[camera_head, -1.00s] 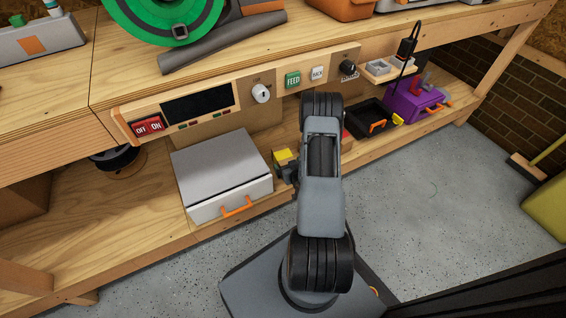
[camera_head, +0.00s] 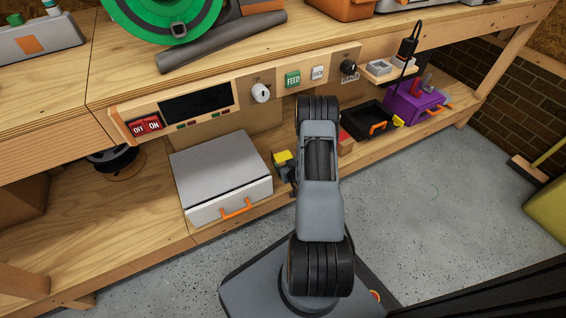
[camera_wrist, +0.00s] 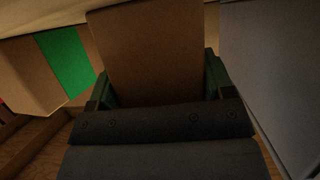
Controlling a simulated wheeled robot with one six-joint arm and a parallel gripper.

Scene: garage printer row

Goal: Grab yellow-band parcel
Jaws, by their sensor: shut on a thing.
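The yellow-band parcel (camera_head: 282,157) shows as a small yellow-topped block just right of the grey case in the head view. My gripper (camera_head: 286,173) is at its near side, low on the shelf, and partly hides it. In the wrist view a plain brown box face (camera_wrist: 145,50) stands between the green finger pads of my gripper (camera_wrist: 158,82), which is shut on it. No yellow shows on that face. I cannot tell whether the parcel is clear of the shelf.
A green-band parcel (camera_wrist: 66,62) stands close on the left in the wrist view. The grey case (camera_head: 222,172) with an orange handle is close beside my gripper. A red-topped item (camera_head: 346,138), a black tray (camera_head: 366,120) and a purple box (camera_head: 412,103) lie right. The bench panel (camera_head: 215,82) overhangs.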

